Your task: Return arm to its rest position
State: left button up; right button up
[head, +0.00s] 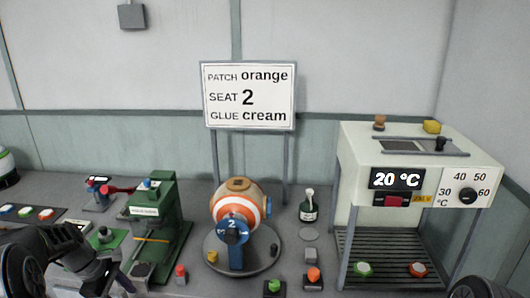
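My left arm (40,262) comes in from the lower left. Its dark gripper (112,284) is low over the bench near the green press (155,220), and its fingertips are too dark and small to read. Of my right arm only a dark rounded part (474,288) shows at the lower right edge; its gripper is out of view. An orange and white striped ball (240,207) sits on a round grey stand behind a blue post marked 2 (234,250).
A sign (249,96) reads patch orange, seat 2, glue cream. A dark bottle (308,210) and several small blocks stand near the ball.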

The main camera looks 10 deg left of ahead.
pick_arm(q)
jog(key=s+d+f+m+t+y, duration=0.1)
jog(key=s+d+f+m, duration=0.1)
jog(key=d+f+m, duration=0.55)
jog(key=s+d+f+m+y, duration=0.1)
jog(key=d+f+m, duration=0.3)
jog(key=f, duration=0.6)
jog(key=s+d+f+m+g+h, duration=0.1)
jog(key=s+d+f+m, duration=0.1)
jog(key=s+d, duration=0.8)
jog(key=s+d+f+m+g+h, duration=0.1)
jog(key=s+d+f, duration=0.4)
jog(key=s+d, duration=0.6)
jog(key=d+m+h, duration=0.1)
jog(key=d+m, duration=0.1)
jog(key=shift+d+f+m+g, duration=0.15)
jog(key=shift+d+m+g, duration=0.15)
jog(key=shift+d+m, duration=0.05)
